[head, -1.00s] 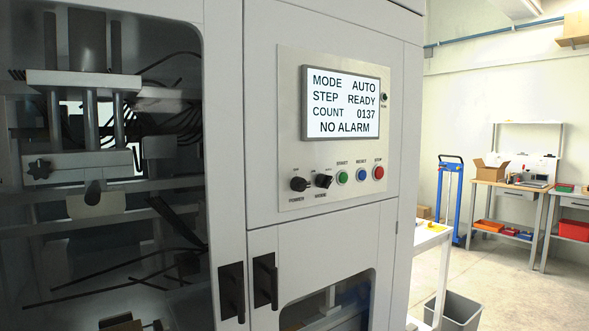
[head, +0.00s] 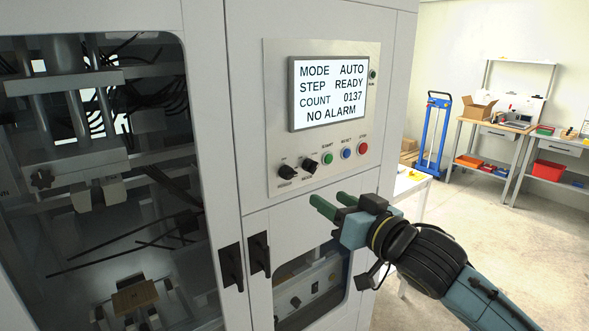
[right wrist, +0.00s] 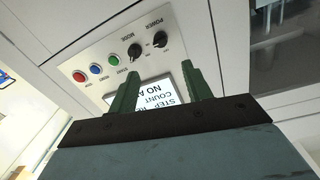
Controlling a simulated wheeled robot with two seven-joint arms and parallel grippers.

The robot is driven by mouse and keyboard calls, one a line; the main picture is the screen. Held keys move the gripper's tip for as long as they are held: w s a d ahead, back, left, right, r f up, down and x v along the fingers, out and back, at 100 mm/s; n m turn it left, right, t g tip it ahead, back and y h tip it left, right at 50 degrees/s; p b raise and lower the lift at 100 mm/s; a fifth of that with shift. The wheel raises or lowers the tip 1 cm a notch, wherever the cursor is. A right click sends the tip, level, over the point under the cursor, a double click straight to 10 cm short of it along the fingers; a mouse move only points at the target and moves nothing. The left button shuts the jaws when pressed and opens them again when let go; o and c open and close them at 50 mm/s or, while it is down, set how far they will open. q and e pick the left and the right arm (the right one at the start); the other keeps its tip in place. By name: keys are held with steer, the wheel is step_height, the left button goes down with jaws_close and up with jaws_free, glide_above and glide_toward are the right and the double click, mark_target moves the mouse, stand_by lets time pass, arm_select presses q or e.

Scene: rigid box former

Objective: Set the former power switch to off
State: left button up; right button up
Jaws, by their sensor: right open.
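The power switch (head: 287,172) is a black rotary knob at the lower left of the control panel (head: 277,120), beside the black mode knob (head: 310,166). Its pointer position is too small to read surely. My right gripper (head: 331,202) is open and empty, in front of the machine, below and right of the power switch and apart from it. In the right wrist view the power switch (right wrist: 160,39) shows upside down beyond the open green fingers (right wrist: 163,76), nearer the right finger. My left gripper is not in view.
Green, blue and red buttons (head: 346,153) sit right of the knobs. The screen (head: 328,93) reads AUTO, READY, 0137, NO ALARM. Black door handles (head: 259,255) stick out below the panel. A white table (head: 412,184) stands behind my right arm; open floor lies to the right.

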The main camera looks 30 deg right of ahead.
mark_target(292, 175)
steer(key=w+p, duration=0.2)
steer(key=w, duration=1.1)
steer(key=shift+w+a, duration=0.1)
steer(key=shift+a, duration=0.05)
steer(key=c, duration=0.9)
